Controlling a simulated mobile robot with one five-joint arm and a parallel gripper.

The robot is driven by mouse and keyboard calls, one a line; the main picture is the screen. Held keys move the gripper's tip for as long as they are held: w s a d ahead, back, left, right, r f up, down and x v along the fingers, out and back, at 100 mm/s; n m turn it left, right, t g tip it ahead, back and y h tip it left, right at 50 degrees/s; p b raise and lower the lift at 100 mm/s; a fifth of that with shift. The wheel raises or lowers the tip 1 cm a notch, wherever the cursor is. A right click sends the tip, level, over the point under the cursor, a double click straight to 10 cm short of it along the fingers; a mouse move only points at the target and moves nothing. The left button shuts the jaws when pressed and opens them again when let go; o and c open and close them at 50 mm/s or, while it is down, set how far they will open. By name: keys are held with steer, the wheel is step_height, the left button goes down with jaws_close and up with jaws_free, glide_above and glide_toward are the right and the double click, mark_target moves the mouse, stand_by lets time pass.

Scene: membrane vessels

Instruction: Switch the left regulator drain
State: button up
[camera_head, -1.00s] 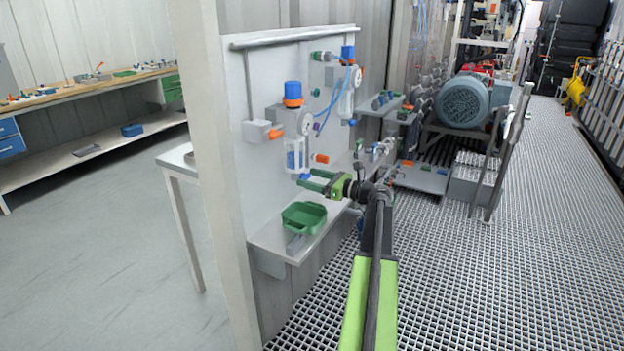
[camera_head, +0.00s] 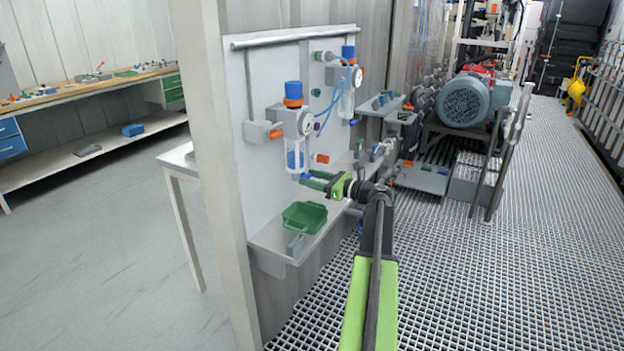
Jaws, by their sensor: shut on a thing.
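The left regulator (camera_head: 292,120) hangs on the white wall panel, with a blue and orange knob on top, a round gauge and a clear bowl with blue in it. Its small blue drain (camera_head: 296,177) is at the bottom of the bowl. My gripper (camera_head: 309,179) has its green fingers at the drain and is shut on it. The fingers partly cover the drain, so its switch position cannot be seen. The right regulator (camera_head: 347,90) with its blue knob is farther back on the panel.
A green tray (camera_head: 303,217) stands on the narrow shelf (camera_head: 272,237) below my gripper. Blue hoses (camera_head: 331,108) run between the regulators. An orange fitting (camera_head: 322,158) sits just right of the bowl.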

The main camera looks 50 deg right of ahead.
steer(key=n, duration=0.4)
steer(key=shift+s+a+f+n, duration=0.1)
steer(key=shift+f+n, duration=0.05)
steer(key=shift+n, duration=2.7)
steer(key=shift+a+f+n, duration=0.1)
steer(key=shift+n, duration=2.75)
steer(key=o, duration=1.4)
steer(key=shift+c, duration=0.2)
